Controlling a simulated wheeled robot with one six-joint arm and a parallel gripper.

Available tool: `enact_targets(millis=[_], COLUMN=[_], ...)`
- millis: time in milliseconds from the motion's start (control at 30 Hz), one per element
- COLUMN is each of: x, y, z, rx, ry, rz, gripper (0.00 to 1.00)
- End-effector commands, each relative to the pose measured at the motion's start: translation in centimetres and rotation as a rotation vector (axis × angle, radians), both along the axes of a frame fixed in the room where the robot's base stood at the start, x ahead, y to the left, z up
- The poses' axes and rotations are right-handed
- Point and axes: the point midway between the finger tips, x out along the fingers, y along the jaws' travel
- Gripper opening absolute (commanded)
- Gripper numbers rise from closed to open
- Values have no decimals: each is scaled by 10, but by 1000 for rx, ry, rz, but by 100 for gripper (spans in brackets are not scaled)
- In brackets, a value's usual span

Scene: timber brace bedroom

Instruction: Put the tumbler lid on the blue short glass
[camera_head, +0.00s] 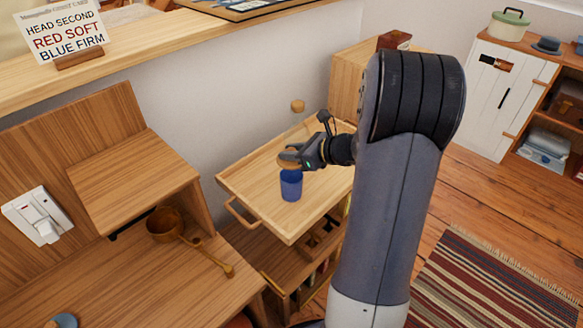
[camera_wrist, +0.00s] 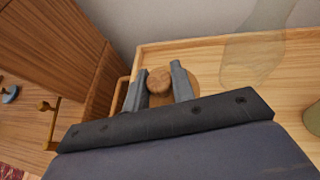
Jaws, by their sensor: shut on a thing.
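The blue short glass (camera_head: 291,186) stands upright on the light wooden cart top, near its left edge. My gripper (camera_head: 292,156) is directly above it, shut on the knob of the round wooden tumbler lid (camera_head: 287,165). In the wrist view the lid's knob (camera_wrist: 159,80) sits between the two fingers (camera_wrist: 157,86), with part of the lid's disc behind it. The lid is over the glass's mouth; I cannot tell whether it touches the rim. The blue glass is hidden in the wrist view.
A clear glass vessel (camera_wrist: 255,45) stands on the cart (camera_wrist: 215,50) beyond my gripper; a tan ball-shaped stopper (camera_head: 298,106) shows above it. A wooden ladle (camera_head: 168,226) lies on the desk at left. A pale wall stands behind the cart. The cart's front is clear.

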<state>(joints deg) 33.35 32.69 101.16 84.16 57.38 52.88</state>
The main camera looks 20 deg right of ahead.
Motion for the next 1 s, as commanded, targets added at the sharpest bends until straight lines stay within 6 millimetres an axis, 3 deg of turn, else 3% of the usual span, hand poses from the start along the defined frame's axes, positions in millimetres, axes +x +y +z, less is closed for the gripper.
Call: enact_targets(millis=[333,1000], x=[0,0], y=[0,0], z=[-40,-54], rx=[1,-1], ry=[2,-1], rz=[0,0], gripper=[2,2])
